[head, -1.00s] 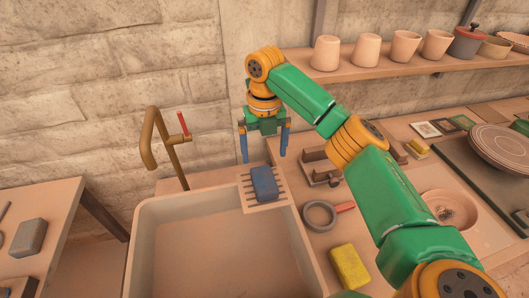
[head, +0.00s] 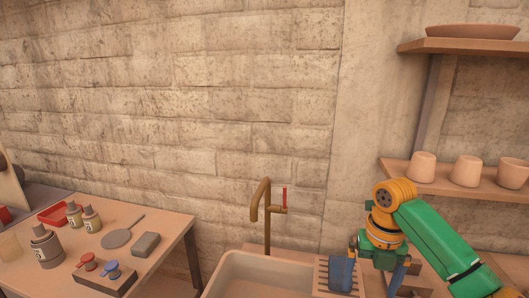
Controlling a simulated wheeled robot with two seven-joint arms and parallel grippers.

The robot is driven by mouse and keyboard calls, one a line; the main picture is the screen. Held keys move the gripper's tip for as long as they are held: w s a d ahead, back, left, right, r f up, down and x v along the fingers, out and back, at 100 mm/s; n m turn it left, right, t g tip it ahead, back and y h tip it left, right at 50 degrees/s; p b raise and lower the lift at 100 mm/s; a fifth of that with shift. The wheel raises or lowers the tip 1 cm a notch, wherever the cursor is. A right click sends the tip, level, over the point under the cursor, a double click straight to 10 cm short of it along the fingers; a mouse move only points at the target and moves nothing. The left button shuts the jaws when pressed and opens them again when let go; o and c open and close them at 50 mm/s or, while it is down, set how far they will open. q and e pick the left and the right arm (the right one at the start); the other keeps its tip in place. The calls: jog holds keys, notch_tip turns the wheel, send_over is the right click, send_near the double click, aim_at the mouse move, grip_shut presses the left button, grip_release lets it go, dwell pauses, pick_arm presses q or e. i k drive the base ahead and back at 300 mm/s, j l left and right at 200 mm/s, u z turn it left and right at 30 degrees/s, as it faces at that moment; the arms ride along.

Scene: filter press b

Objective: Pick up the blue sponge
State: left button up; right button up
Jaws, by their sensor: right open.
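The blue sponge (head: 340,276) is at the bottom of the head view, on the slotted rack (head: 321,283) at the right end of the sink (head: 235,268). My right gripper (head: 374,282) points down with its blue fingers apart. It appears just right of the sponge, and its left finger overlaps the sponge's edge in the picture. I cannot tell whether they touch. Nothing shows between the fingers. My left gripper is out of view.
A brass tap (head: 264,212) with a red lever stands behind the sink. A shelf with several cups (head: 467,170) is above my right arm. A side table on the left holds bottles (head: 46,248), a grey block (head: 146,244) and a paddle (head: 122,235). The wall closes the back.

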aim_at(336, 263)
jog(key=k, duration=1.05)
